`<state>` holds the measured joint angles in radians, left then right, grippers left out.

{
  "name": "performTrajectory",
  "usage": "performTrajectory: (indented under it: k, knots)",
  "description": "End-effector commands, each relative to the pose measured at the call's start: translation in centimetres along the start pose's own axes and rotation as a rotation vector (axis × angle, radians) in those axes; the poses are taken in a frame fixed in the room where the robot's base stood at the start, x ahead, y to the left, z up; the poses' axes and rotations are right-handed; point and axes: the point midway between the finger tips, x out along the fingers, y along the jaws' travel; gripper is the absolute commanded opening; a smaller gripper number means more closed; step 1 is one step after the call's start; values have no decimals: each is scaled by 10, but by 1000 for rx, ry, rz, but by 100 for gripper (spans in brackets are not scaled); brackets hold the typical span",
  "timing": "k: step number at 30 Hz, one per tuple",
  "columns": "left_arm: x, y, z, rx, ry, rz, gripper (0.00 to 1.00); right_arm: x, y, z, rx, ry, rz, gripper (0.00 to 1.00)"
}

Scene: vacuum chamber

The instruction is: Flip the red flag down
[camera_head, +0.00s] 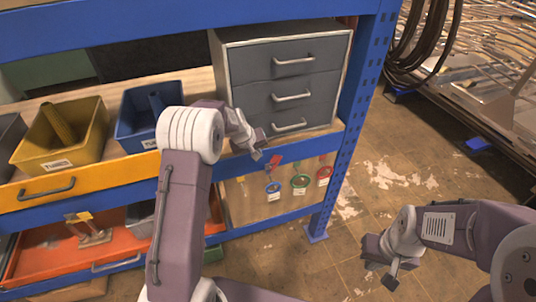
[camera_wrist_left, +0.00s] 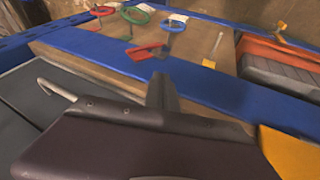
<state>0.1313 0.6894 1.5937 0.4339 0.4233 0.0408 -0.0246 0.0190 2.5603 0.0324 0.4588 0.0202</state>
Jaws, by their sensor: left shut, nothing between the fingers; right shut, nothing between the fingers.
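The red flag (camera_head: 273,163) is a small red plate at the blue shelf beam, above the hanging rings. It also shows in the left wrist view (camera_wrist_left: 146,51), sticking out over the board beside the blue beam. My left gripper (camera_head: 259,152) is shut and empty, close to the flag on its upper left in the head view. In the left wrist view its dark fingers (camera_wrist_left: 162,92) point toward the flag; I cannot tell whether they touch it. My right gripper (camera_head: 382,274) is shut and empty, low over the floor at the right.
A grey drawer cabinet (camera_head: 291,75) stands on the shelf behind my left gripper. Yellow (camera_head: 87,151) and blue (camera_head: 127,137) bins sit to the left. Blue (camera_head: 273,187) and green (camera_head: 300,181) rings hang below the beam.

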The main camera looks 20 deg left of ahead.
Motion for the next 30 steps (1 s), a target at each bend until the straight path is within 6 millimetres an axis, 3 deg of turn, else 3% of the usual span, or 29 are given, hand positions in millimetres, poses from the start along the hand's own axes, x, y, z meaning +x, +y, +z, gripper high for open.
performTrajectory:
  k: [3,12,30]
  knots:
    - [22,3,1,2,-4,-1,0,-9,0,-1,0,0,0,0]
    - [46,26,6,2,-1,-1,0,-26,-1,-3,0,0,0,0]
    - [48,28,6,1,1,0,0,-26,-1,-3,0,0,0,0]
